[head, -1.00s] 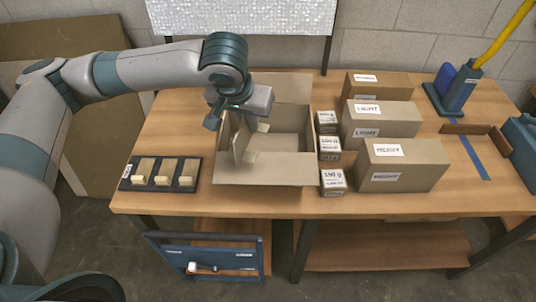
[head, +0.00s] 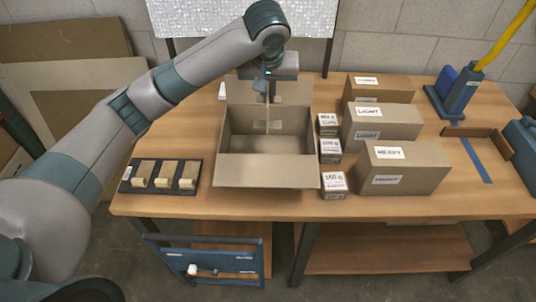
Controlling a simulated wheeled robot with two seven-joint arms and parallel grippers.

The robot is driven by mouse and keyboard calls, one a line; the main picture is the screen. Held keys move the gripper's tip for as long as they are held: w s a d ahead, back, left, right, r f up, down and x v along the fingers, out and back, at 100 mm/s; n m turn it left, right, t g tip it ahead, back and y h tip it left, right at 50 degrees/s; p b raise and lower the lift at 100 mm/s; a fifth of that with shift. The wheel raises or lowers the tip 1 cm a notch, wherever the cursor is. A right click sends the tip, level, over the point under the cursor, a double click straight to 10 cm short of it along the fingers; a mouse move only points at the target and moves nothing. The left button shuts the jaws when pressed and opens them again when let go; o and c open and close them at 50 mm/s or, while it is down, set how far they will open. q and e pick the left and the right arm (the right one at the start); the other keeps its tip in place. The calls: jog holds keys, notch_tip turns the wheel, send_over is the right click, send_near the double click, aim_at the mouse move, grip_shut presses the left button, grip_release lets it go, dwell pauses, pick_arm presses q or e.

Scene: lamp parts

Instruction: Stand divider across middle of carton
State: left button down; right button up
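The open carton (head: 265,171) stands near the middle of the table with its flaps spread. My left gripper (head: 267,90) is over the back part of the carton, pointing down. It appears shut on the divider (head: 267,116), a thin tan board that shows almost edge-on as a narrow upright strip. The divider hangs in front of the carton's back flap and back wall. I cannot tell whether its lower end is inside the carton or touches it. The front part of the carton's inside looks empty. My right gripper is not in view.
A black rack (head: 160,177) with several tan blocks lies left of the carton. Small white-labelled boxes (head: 334,185) stand close on its right, with larger cartons (head: 402,168) beyond. A blue holder (head: 455,92) with a yellow handle is at the back right.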

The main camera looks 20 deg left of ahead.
pick_arm(q)
notch_tip(320, 180, down, 14)
jog(key=p, duration=0.3)
jog(key=shift+r, duration=0.2)
jog(key=shift+f, duration=0.3)
jog(key=shift+f+p, duration=0.75)
jog(key=shift+f, duration=1.15)
jog(key=shift+f, duration=0.15)
jog(key=c, duration=2)
grip_release()
